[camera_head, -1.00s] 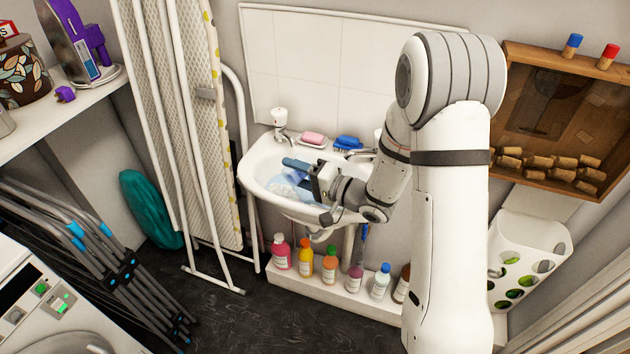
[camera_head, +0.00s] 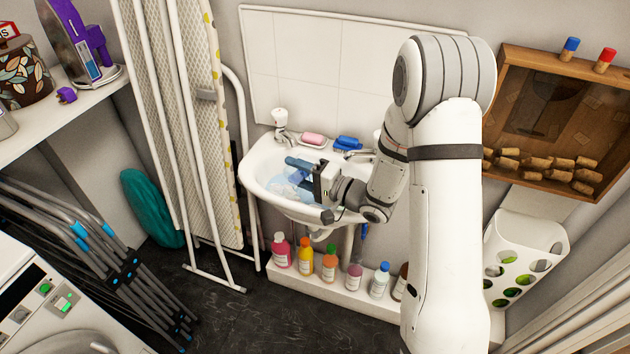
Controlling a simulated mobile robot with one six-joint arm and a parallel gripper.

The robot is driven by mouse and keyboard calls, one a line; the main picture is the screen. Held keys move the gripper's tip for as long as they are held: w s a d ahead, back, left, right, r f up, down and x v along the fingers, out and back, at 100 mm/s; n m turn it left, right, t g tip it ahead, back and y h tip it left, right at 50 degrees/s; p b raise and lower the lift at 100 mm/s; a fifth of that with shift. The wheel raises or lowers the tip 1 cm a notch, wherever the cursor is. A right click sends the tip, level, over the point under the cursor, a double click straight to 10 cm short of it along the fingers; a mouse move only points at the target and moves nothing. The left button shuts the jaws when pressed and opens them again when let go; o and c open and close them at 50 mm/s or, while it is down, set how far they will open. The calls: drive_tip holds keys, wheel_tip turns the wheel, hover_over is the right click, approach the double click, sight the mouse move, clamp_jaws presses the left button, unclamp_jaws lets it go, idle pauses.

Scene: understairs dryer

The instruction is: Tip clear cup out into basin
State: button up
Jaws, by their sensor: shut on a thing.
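The white basin (camera_head: 262,165) is fixed to the wall in the middle of the view. My gripper (camera_head: 303,171) is inside the basin's outline, over its bowl, and is shut on the clear cup (camera_head: 299,177). The cup shows only as a small bluish see-through patch beside the fingers. The gripper hides part of it, so its exact tilt and what it holds cannot be told. A pale blue, glassy area (camera_head: 283,188) shows in the bowl below and left of the gripper. I cannot tell whether it is liquid or part of the cup.
A pink soap (camera_head: 313,139) and a blue brush (camera_head: 347,143) lie on the basin's back ledge between two taps. Several bottles (camera_head: 329,264) stand on a low white ledge below. An ironing board (camera_head: 200,130) leans at left. A cork-filled wooden box (camera_head: 550,120) hangs at right.

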drive_tip(key=shift+w+d+r+m+p, duration=0.15)
drive_tip(key=shift+r+m+p, duration=0.15)
drive_tip(key=shift+m+p, duration=0.75)
idle(0.4)
